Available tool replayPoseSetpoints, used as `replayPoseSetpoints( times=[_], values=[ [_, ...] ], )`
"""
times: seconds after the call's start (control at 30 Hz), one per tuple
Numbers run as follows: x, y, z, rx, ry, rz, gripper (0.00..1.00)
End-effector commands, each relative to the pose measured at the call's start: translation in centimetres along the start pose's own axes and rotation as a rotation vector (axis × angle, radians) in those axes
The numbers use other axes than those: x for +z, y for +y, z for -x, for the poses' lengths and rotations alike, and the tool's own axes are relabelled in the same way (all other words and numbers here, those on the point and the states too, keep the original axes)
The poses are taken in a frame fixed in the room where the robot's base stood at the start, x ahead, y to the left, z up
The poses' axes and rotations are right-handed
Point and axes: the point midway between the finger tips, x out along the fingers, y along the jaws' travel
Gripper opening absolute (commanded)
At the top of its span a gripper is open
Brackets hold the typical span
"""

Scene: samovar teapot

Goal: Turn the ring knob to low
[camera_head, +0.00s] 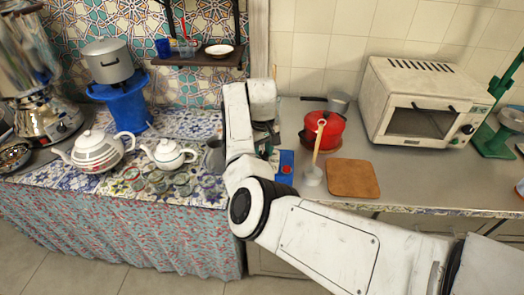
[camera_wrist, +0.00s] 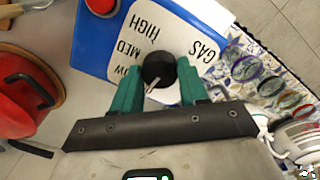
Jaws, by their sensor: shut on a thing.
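The black ring knob (camera_wrist: 158,66) sits on a white dial plate (camera_wrist: 122,58) in the wrist view. Its labels read GAS, HIGH, MED and a partly hidden LOW at the left. A pale pointer mark on the knob points down in the picture, slightly left. My gripper (camera_wrist: 157,80) is shut on the knob, one green finger on each side. The plate is on a blue box (camera_wrist: 80,42), which also shows in the head view (camera_head: 287,157) beside my arm. There my arm hides the knob and most of the fingers.
A red button (camera_wrist: 101,5) is on the blue box. A red pot (camera_head: 330,135), a wooden board (camera_head: 353,178) and a white oven (camera_head: 425,100) stand to the right. Teapots (camera_head: 96,152) and several glasses stand to the left. Bare counter (camera_head: 400,165) lies right of the board.

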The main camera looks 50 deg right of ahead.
Motion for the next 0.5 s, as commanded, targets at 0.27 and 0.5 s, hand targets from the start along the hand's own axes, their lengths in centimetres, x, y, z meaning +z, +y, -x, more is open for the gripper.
replayPoseSetpoints(
  times=[0.27,0.5],
  values=[
    [0.02,0.01,0.16,0.002,-0.001,-0.209,0.13],
    [-0.03,0.02,0.18,0.001,0.001,-0.412,0.13]
  ],
)
